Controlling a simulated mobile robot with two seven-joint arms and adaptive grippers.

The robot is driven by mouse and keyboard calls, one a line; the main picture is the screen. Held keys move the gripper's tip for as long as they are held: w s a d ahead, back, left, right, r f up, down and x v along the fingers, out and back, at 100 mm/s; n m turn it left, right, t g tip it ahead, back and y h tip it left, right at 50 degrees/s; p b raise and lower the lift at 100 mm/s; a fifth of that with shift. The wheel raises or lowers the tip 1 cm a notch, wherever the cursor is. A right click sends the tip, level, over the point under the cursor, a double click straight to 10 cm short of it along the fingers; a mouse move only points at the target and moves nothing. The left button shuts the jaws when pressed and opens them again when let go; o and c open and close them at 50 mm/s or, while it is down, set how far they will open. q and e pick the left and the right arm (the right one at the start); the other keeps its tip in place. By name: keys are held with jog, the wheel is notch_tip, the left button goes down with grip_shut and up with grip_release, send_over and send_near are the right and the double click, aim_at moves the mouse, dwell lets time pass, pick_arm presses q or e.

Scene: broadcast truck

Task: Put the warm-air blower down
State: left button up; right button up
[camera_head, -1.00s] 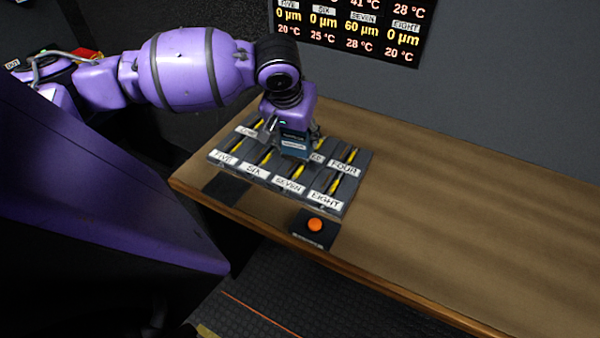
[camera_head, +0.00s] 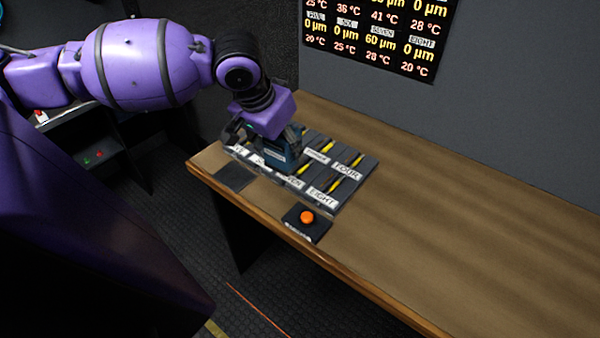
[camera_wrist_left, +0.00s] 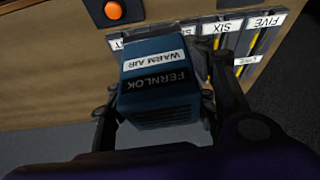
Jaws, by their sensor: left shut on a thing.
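The warm-air blower (camera_wrist_left: 165,85) is a dark blue box with "FERNLOK" and "WARM AIR" labels, seen close up in the left wrist view. My left gripper (camera_head: 268,140) is shut on it, a finger on each side. In the head view the blower (camera_head: 283,153) is held over the near left part of the labelled slot panel (camera_head: 345,185), hiding some slots and labels. I cannot tell whether it touches the panel. A dark square pad (camera_head: 234,178) lies on the bench just to the panel's near left, bare. My right gripper is not in view.
An orange button (camera_head: 307,217) on a black base sits at the bench's front edge; it also shows in the left wrist view (camera_wrist_left: 113,11). The wooden bench (camera_head: 460,210) is clear to the right. A readout screen (camera_head: 385,35) hangs on the wall behind.

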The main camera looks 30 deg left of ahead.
pick_arm(q)
jog(key=shift+d+r, duration=0.1)
jog(key=shift+d, duration=0.3)
jog(key=shift+d+m, duration=0.1)
jog(key=shift+m, duration=0.2)
jog(key=w+a+f, duration=0.1)
jog(key=w+f, duration=0.3)
jog(key=w+a+f+b, duration=0.1)
jog(key=w+a+f, duration=0.1)
jog(key=w+f, duration=0.2)
jog(key=w+a+f+b, duration=0.1)
jog(key=w+f, duration=0.4)
jog(key=shift+w+a, duration=0.15)
jog(key=shift+a, duration=0.05)
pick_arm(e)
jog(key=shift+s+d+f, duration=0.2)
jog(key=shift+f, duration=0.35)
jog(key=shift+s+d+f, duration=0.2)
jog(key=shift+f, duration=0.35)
